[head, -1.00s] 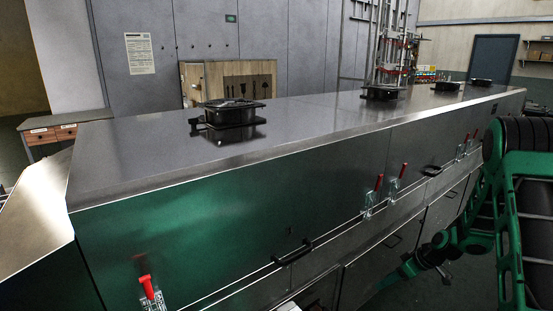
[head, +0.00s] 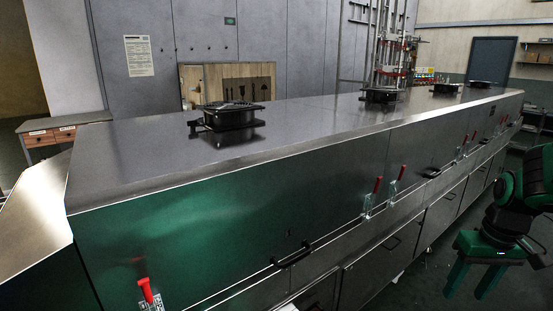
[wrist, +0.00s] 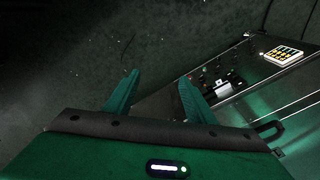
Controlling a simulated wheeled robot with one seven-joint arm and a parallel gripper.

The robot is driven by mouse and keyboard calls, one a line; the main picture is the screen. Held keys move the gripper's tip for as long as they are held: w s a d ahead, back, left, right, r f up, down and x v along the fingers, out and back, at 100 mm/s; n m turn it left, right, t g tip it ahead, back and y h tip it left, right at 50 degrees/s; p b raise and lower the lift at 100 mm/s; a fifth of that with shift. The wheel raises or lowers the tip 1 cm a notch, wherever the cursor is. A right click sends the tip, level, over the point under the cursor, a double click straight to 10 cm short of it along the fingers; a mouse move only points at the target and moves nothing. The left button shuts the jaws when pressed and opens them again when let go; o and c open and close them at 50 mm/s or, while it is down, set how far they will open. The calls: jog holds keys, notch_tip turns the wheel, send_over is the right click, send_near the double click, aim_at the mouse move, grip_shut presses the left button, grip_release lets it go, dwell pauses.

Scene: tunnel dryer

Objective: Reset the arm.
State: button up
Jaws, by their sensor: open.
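My gripper (head: 474,279) is at the lower right of the head view, to the right of the tunnel dryer (head: 240,240). Its two green fingers point down and stand apart with nothing between them. In the wrist view my gripper (wrist: 156,86) is also open and empty, with dark floor beyond the fingertips. The rest of my arm runs off the right edge of the head view.
The long steel dryer fills the middle, with fan units (head: 230,115) on top, red-handled latches (head: 148,292) and black handles (head: 292,256) on its side. The wrist view shows a panel with a yellow-and-white keypad (wrist: 284,54) at the right. A wooden-drawer bench (head: 45,137) stands at left.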

jog(key=s+a+r+m, duration=0.1)
jog(key=s+r+m, duration=0.1)
jog(key=s, duration=0.6)
jog(key=s+a+r+m, duration=0.1)
jog(key=s+r+m, duration=0.1)
jog(key=s, duration=0.6)
jog(key=shift+m+g, duration=0.4)
jog(key=shift+m, duration=0.2)
jog(key=shift+w, duration=0.15)
jog(key=shift+w+f, duration=0.2)
jog(key=shift+w, duration=0.3)
